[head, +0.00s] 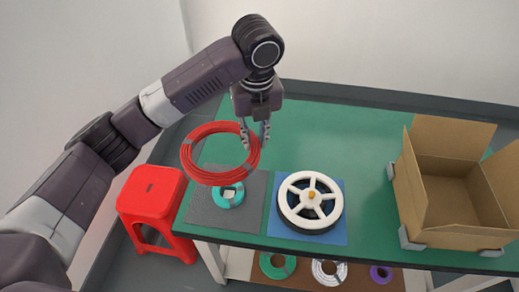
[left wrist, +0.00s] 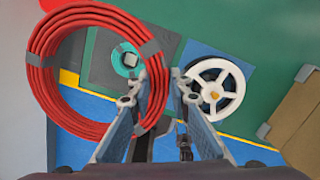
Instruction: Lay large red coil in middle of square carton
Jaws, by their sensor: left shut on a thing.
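The large red coil (head: 193,172) hangs from my left gripper (head: 257,137) above the left part of the green table. The gripper is shut on the coil's right side. In the left wrist view, the coil (left wrist: 42,75) fills the left part and its right side passes between the fingers of the gripper (left wrist: 158,105). The open square carton (head: 447,200) stands at the right end of the table with its flaps spread. A corner of the carton (left wrist: 300,135) shows at the right of the left wrist view. My right gripper is not in view.
A white spool wheel (head: 290,208) lies on a blue mat between coil and carton. A small teal coil (head: 222,200) lies on a grey mat below the red coil. Grey corner blocks (head: 410,240) flank the carton. A red stool (head: 150,200) stands left. Several coils lie on a lower shelf.

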